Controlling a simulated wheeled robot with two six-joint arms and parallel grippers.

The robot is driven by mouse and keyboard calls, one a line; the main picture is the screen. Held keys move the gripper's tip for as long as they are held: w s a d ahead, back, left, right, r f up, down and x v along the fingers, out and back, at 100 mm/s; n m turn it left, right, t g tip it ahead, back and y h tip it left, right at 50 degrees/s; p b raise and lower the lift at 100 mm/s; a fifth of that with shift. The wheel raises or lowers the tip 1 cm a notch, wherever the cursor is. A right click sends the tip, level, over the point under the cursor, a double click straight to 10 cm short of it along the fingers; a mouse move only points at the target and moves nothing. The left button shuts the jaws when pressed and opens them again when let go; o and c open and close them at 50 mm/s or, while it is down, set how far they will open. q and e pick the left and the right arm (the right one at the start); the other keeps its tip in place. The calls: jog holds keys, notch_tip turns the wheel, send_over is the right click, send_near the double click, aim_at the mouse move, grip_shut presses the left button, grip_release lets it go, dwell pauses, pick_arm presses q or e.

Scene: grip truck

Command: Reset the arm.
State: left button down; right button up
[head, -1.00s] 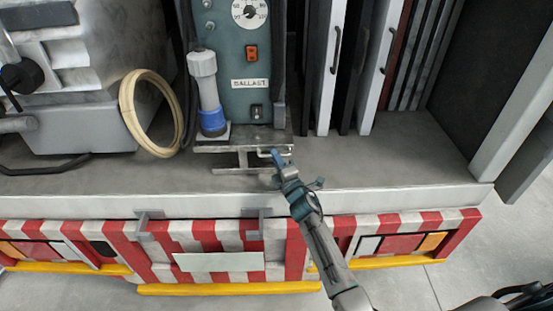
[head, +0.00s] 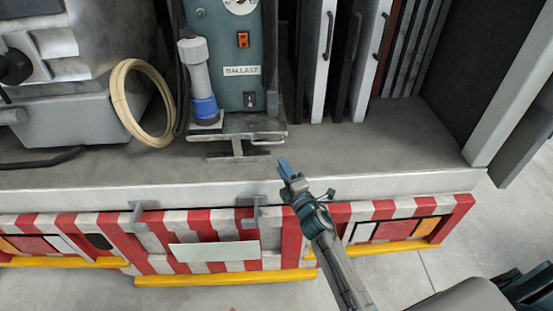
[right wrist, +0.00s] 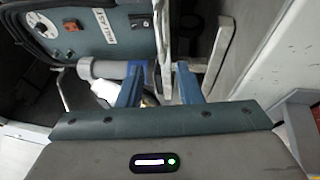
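My right arm reaches up from the lower right in the head view. Its gripper (head: 284,167) is over the front edge of the truck bed (head: 350,165), just right of and in front of the ballast unit's metal base (head: 238,128), apart from it. In the right wrist view the two blue fingers (right wrist: 158,88) stand apart with a gap and nothing held between them. The teal ballast unit (right wrist: 115,35) is beyond them, at the upper left. My left gripper is in neither view.
A grey-and-blue plug (head: 202,85) and a cream ring (head: 142,105) stand left of the ballast unit (head: 235,55). Upright panels with handles (head: 323,60) stand right of it. Below the bed is a red-and-white striped front (head: 215,235). The bed at right is clear.

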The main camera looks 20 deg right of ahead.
jog(key=shift+v, duration=0.95)
jog(key=s+d+f+m+g+h+b, duration=0.1)
jog(key=s+d+f+m+g, duration=0.25)
jog(key=f, duration=0.95)
jog(key=s+f+m+g+h, duration=0.1)
jog(key=s+f+m+g, duration=0.25)
jog(key=s+f, duration=0.65)
jog(key=s+d+f+m+g+h+b, duration=0.1)
jog(key=s+f+m+g, duration=0.2)
jog(key=f, duration=1.3)
jog(key=s+d+f+m+g, duration=0.1)
jog(key=s+f+m+g, duration=0.2)
jog(key=s, duration=0.9)
jog(key=s+d+f+m+g+b, duration=0.1)
jog(key=s+f+m+g, duration=0.1)
jog(key=s+f, duration=0.8)
jog(key=s+d+f+m+g, duration=0.1)
jog(key=s+f+m+g, duration=0.2)
jog(key=s, duration=1.2)
notch_tip(320, 180, down, 4)
jog(key=shift+f+m+g, duration=0.1)
jog(key=shift+m+g, duration=0.2)
jog(key=shift+m, duration=0.7)
